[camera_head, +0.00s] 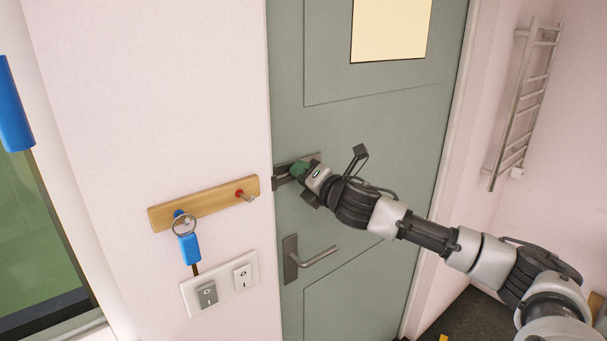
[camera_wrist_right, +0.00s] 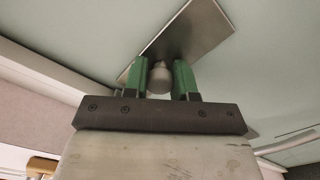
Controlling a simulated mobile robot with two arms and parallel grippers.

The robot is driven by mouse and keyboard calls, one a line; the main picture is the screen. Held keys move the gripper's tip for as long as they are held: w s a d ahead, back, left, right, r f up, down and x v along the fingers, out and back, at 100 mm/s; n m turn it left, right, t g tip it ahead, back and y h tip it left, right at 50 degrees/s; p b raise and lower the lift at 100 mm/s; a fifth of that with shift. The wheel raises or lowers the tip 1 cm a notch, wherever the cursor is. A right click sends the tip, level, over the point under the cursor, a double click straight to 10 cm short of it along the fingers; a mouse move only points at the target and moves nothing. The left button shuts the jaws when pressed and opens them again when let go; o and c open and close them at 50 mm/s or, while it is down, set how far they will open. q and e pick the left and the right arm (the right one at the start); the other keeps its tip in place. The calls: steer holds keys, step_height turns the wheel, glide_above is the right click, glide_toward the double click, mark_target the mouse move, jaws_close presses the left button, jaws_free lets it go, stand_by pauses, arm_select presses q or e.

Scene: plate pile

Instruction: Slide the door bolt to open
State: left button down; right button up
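The door bolt (camera_head: 279,182) is a grey metal plate with a round knob, mounted on the left edge of the green door (camera_head: 365,137) above the handle. My right gripper (camera_head: 297,169) is at the bolt and covers most of it in the head view. In the right wrist view, the green fingers (camera_wrist_right: 160,80) stand close on both sides of the grey bolt knob (camera_wrist_right: 160,77) and appear shut on it. The bolt's plate (camera_wrist_right: 200,32) shows behind them. The bolt's far end is partly hidden. My left gripper is not in view.
A lever handle (camera_head: 318,257) sits below the bolt. On the wall to the left are a wooden key rack (camera_head: 215,200) with a blue-tagged key (camera_head: 189,248) and light switches (camera_head: 220,284). A towel rail (camera_head: 523,105) hangs at the right.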

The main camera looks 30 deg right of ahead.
jaws_close()
steer(key=d+p, duration=0.1)
steer(key=d, duration=0.2)
steer(key=shift+w+d, duration=0.15)
steer(key=shift+d, duration=0.25)
steer(key=shift+o, duration=0.3)
jaws_free()
steer(key=o, duration=0.5)
steer(key=shift+d, duration=0.2)
steer(key=shift+a, duration=0.1)
steer(key=s+b, duration=0.7)
steer(key=s+d+b, duration=0.1)
steer(key=s+b, duration=0.2)
steer(key=s, duration=0.1)
steer(key=shift+b, duration=0.35)
